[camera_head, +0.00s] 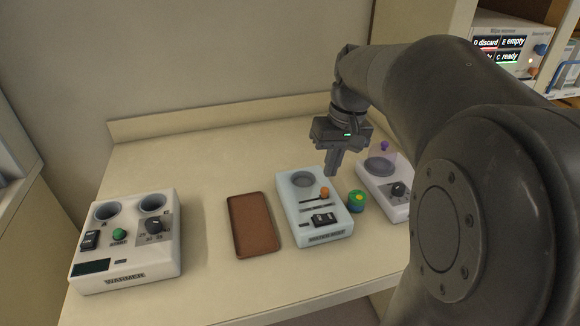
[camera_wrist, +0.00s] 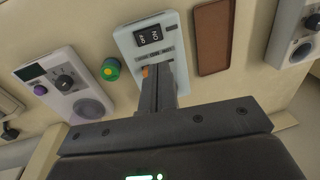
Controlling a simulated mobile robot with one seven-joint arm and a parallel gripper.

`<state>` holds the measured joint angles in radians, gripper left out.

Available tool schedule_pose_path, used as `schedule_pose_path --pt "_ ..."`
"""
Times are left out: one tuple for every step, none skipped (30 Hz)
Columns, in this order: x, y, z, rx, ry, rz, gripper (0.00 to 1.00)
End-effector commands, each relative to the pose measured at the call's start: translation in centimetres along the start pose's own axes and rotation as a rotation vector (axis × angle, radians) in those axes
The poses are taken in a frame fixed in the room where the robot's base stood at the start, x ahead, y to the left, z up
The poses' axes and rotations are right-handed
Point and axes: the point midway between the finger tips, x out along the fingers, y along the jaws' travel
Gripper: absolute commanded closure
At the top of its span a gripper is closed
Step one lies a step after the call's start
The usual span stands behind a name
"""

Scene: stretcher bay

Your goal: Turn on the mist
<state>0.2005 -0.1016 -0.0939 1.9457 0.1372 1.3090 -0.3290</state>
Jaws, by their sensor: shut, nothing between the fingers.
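The mist unit is a pale blue-white box (camera_head: 296,222) in the middle of the table, with a round grey port, a slider with an orange knob (camera_head: 324,192) and a black rocker switch (camera_head: 325,219). In the wrist view the rocker (camera_wrist: 153,35) is marked OFF and ON; I cannot tell which side is pressed. My gripper (camera_head: 332,173) is shut and empty, pointing down over the port end of the unit. In the wrist view its fingertips (camera_wrist: 158,68) appear close beside the orange knob (camera_wrist: 145,72), hiding part of the slider and port; contact is unclear.
A brown tray (camera_head: 233,225) lies left of the unit, and a white warmer (camera_head: 140,262) stands farther left. A green-and-yellow round knob (camera_head: 357,201) sits right of the unit. Beyond it is another white device (camera_head: 372,187) with a black dial. Bare table lies behind the tray.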

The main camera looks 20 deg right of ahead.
Motion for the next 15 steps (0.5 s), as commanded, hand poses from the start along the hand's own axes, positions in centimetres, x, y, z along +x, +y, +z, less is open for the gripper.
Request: schedule_pose_path --pt "0.12 0.40 -0.46 0.003 -0.012 -0.006 1.00" --pt "0.11 0.55 -0.63 0.002 -0.016 -0.009 1.00" --pt "0.13 0.73 -0.82 0.002 -0.023 -0.013 1.00" --pt "0.17 0.84 -0.92 0.002 -0.026 -0.015 1.00" --pt "0.18 0.93 -1.00 0.001 -0.029 -0.016 1.00" --pt "0.18 1.01 -1.08 0.001 -0.031 -0.018 1.00" --pt "0.17 1.05 -1.11 0.001 -0.032 -0.018 1.00" --pt "0.17 1.08 -1.14 0.001 -0.032 -0.019 1.00" --pt "0.17 1.09 -1.15 0.001 -0.032 -0.019 1.00" --pt "0.16 1.09 -1.15 0.001 -0.032 -0.019 1.00" --pt "0.16 1.09 -1.14 0.001 -0.032 -0.019 1.00" --pt "0.16 1.08 -1.14 0.001 -0.032 -0.019 1.00" --pt "0.16 1.08 -1.13 0.001 -0.032 -0.019 1.00" --pt "0.17 1.07 -1.13 0.001 -0.032 -0.019 1.00" --pt "0.17 1.07 -1.13 0.001 -0.032 -0.019 1.00"
